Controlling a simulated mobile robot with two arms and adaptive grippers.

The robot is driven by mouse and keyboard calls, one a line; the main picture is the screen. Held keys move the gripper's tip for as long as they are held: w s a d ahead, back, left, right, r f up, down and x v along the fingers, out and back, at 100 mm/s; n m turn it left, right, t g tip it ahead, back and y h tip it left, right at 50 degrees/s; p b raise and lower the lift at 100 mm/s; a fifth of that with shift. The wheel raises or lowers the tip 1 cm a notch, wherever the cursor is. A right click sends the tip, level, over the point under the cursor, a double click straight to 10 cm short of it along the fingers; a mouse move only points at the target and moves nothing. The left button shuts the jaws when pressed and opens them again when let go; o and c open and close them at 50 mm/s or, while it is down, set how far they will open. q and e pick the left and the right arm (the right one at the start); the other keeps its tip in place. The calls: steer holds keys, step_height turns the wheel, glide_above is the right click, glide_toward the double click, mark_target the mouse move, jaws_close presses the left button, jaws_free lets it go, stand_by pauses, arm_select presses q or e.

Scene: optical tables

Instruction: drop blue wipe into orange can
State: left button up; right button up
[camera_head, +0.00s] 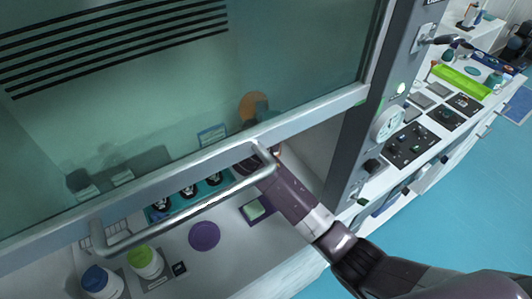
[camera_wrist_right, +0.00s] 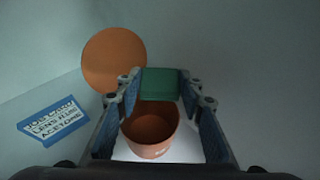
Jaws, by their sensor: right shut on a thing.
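My right gripper (camera_wrist_right: 160,88) has its two fingers closed on a small blue-green folded piece, the wipe (camera_wrist_right: 162,82), held between the fingertips in the right wrist view. The orange can (camera_wrist_right: 152,148) is open and shows between the fingers, below the wipe in the picture. Its inside looks empty where I can see it. A round orange lid (camera_wrist_right: 113,60) stands up behind it; it also shows through the glass in the head view (camera_head: 253,104). In that view my right arm reaches under the sash, and the fingertips are hidden. My left gripper is out of view.
The sash handle (camera_head: 180,218) crosses close over my right arm. A purple disc (camera_head: 204,236), a green-lidded bottle (camera_head: 145,260) and a blue-lidded bottle (camera_head: 100,281) stand at the front.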

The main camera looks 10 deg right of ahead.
steer(key=shift+f, duration=0.1)
steer(key=o, duration=0.8)
steer(key=v, duration=1.2)
steer(key=shift+s+f, duration=0.1)
steer(key=shift+f, duration=0.05)
